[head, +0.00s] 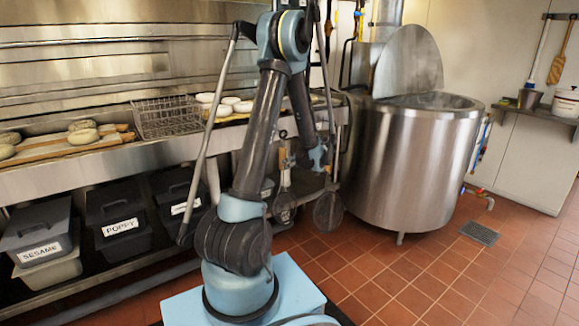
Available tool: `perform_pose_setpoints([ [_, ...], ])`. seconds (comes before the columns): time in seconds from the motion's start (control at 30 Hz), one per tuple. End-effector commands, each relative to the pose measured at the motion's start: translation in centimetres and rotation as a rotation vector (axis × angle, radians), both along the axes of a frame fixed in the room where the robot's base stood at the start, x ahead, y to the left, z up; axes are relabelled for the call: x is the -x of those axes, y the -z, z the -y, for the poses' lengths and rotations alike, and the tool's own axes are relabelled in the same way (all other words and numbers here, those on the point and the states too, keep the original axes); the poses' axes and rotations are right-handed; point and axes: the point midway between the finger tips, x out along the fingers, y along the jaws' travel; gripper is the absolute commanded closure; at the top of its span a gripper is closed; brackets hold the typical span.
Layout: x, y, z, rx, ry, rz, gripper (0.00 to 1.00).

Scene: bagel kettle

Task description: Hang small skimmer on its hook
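My gripper (320,165) points down at the front edge of the steel counter, left of the big kettle. It is small and partly covered by my own arm, so its fingers do not show clearly. A dark round skimmer head (328,211) shows just below it; I cannot tell whether the gripper holds its handle or it hangs free. A second skimmer (284,208) with a wooden handle hangs upright to the left, below the counter edge. Which is the small one is unclear. The hooks are too small to make out.
The steel kettle (408,165) stands close on the right with its lid (409,62) raised. The counter (60,178) carries bagels on boards and a wire basket (167,117). Labelled bins (117,218) sit beneath. The tiled floor (420,280) at front right is clear.

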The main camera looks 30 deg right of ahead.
Motion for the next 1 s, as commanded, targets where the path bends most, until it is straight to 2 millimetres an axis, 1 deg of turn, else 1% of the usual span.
perform_pose_setpoints([
  [0.3, 4.7, -3.2, 0.4, -0.001, 0.004, 0.000, 0.52],
  [0.5, 7.2, -4.9, 0.6, -0.001, 0.003, 0.000, 0.52],
  [0.7, 8.6, -5.8, 0.6, 0.000, 0.001, 0.000, 0.52],
  [0.93, 8.8, -5.9, 0.6, -0.001, 0.001, -0.001, 0.52],
  [1.0, 8.6, -6.0, 0.3, -0.003, -0.003, -0.004, 0.52],
])
